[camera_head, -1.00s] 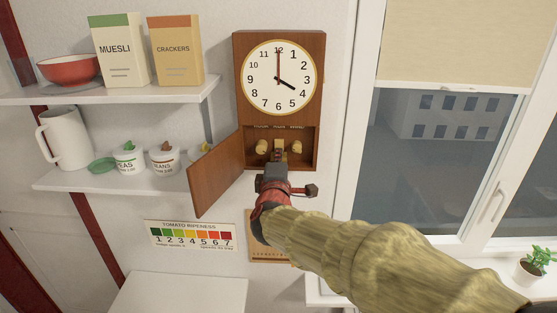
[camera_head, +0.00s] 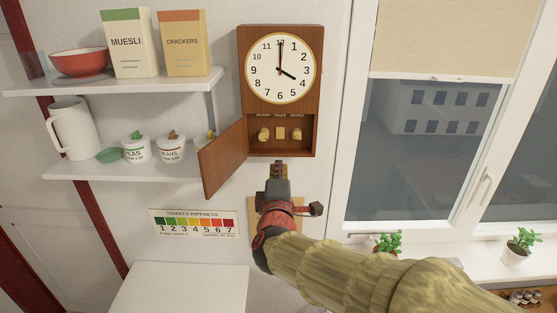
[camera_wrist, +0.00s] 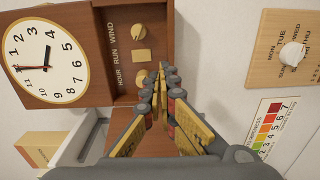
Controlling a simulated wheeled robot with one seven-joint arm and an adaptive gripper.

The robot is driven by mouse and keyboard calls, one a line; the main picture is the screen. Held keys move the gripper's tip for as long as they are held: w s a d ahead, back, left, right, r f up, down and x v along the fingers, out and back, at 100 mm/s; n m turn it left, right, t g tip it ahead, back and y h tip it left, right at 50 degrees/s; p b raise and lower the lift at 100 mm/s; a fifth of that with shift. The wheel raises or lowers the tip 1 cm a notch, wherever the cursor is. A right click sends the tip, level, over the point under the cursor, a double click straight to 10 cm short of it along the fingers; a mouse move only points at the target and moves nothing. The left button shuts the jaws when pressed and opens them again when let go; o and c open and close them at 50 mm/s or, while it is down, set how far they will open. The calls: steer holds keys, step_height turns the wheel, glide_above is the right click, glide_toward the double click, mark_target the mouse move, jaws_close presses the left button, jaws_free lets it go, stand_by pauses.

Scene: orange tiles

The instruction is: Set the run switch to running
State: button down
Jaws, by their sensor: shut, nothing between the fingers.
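The run switch (camera_head: 280,133) is a small pale square piece under the RUN label in the wooden wall clock's (camera_head: 244,70) lower compartment. It sits between the hour knob (camera_head: 264,135) and the wind knob (camera_head: 297,134). In the wrist view the switch (camera_wrist: 141,56) is unobstructed, but its position, running or stopped, is too small to tell. My gripper (camera_head: 279,165) is shut and empty, just below and in front of the compartment. In the wrist view its fingertips (camera_wrist: 162,72) appear beside the hour knob (camera_wrist: 142,77); I see no clear contact with the switch.
The compartment door (camera_head: 222,159) hangs open to the left. Shelves (camera_head: 120,166) with jars and boxes stand left of the clock. A board with weekday labels (camera_wrist: 270,45) and a tomato chart (camera_head: 194,224) are on the wall below. A window is right.

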steer(key=s, duration=0.2)
steer(key=shift+s+d+f, duration=0.1)
steer(key=shift+s+f, duration=0.1)
steer(key=shift+s, duration=0.15)
